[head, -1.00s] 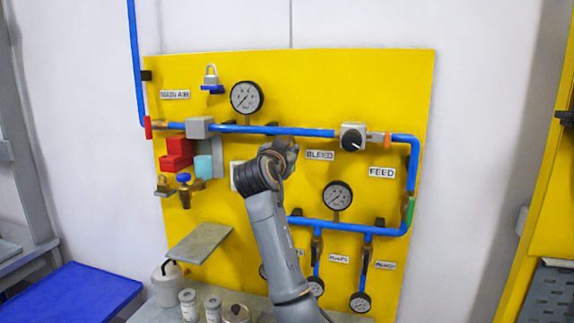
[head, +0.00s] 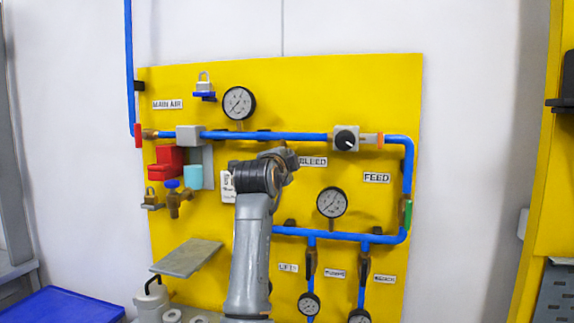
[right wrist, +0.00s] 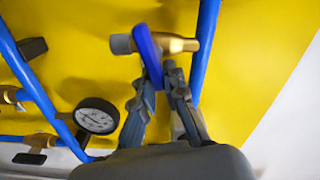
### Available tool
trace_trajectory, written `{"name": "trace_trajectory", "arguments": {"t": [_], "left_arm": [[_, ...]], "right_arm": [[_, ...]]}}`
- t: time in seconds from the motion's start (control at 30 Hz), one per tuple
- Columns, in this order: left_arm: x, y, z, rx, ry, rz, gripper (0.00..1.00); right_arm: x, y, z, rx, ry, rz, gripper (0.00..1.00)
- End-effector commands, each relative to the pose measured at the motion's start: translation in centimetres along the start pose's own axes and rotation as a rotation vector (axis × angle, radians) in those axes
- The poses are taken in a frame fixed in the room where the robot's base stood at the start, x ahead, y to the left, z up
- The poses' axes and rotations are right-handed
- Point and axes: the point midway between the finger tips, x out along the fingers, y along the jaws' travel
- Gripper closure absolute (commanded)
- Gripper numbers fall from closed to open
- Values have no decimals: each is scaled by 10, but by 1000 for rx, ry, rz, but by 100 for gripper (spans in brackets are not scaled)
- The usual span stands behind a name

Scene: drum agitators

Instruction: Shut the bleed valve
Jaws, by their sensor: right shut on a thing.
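The bleed valve shows in the right wrist view as a brass body (right wrist: 182,45) with a blue lever (right wrist: 147,52). My right gripper (right wrist: 164,75) is shut on the lower part of that lever, its two fingers close together below the brass body. In the head view my right arm and wrist stand in front of the yellow panel (head: 290,85), left of the partly covered BLEED label (head: 313,162). They hide the valve and the fingertips there. My left gripper is in no view.
Blue pipes (head: 265,136) run across the panel. A gauge (head: 332,202) is right of my wrist, and a grey knob box (head: 346,139) is up to the right. A grey shelf plate (head: 187,257) juts out at lower left.

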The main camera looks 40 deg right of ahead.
Motion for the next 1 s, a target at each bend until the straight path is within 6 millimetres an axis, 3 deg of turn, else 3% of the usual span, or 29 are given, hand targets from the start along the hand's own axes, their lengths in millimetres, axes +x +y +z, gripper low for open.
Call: {"name": "trace_trajectory", "arguments": {"t": [0.43, 1.0], "left_arm": [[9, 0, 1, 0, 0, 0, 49], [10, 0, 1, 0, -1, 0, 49]], "right_arm": [[0, 8, 1, 265, 0, 2, 100], [0, 10, 2, 318, 0, 3, 100]]}}
